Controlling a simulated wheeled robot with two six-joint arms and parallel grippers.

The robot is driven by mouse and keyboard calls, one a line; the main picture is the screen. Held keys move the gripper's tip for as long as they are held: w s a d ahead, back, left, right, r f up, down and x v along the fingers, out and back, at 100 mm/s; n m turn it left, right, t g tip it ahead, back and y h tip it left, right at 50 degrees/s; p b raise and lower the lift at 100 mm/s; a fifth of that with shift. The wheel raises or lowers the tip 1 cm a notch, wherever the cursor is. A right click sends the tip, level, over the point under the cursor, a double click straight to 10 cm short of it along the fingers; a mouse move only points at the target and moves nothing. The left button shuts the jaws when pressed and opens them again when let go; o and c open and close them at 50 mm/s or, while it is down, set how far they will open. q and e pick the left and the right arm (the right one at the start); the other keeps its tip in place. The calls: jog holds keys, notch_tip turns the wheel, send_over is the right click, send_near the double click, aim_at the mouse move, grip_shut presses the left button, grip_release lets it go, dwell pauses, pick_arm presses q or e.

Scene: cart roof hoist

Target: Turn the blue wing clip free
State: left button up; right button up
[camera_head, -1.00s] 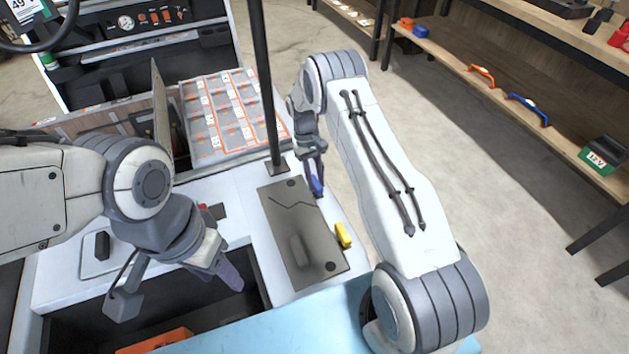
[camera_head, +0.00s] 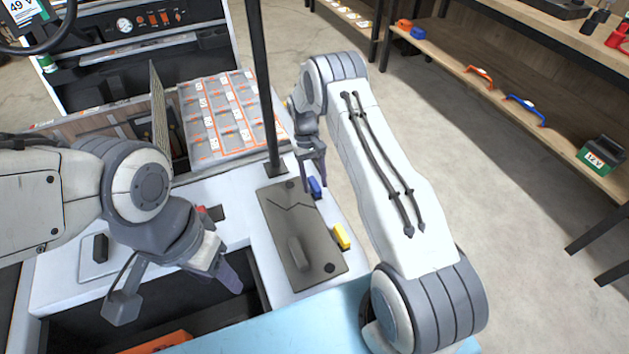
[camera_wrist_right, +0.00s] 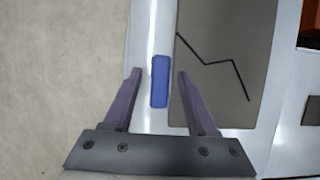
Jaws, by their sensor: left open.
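The blue wing clip (camera_head: 314,187) lies on the white cart edge beside the dark cover panel (camera_head: 290,262). In the right wrist view the clip (camera_wrist_right: 160,82) stands lengthwise between the two fingers, with a gap on each side. My right gripper (camera_head: 314,188) is open over the clip and does not touch it in the wrist view; its height above the clip is hard to tell. A yellow wing clip (camera_head: 342,236) sits further along the same edge. My left gripper (camera_head: 236,280) is open near the cart's dark opening, away from the clips.
A black post (camera_head: 264,90) rises next to the panel's far end. A tray of orange-marked cells (camera_head: 222,115) lies behind it. A light blue surface (camera_head: 300,325) is at the front. Shelves (camera_head: 500,80) stand at the right, across clear floor.

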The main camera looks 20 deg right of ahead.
jog(key=v, duration=1)
jog(key=shift+r, duration=0.2)
jog(key=shift+w, duration=0.15)
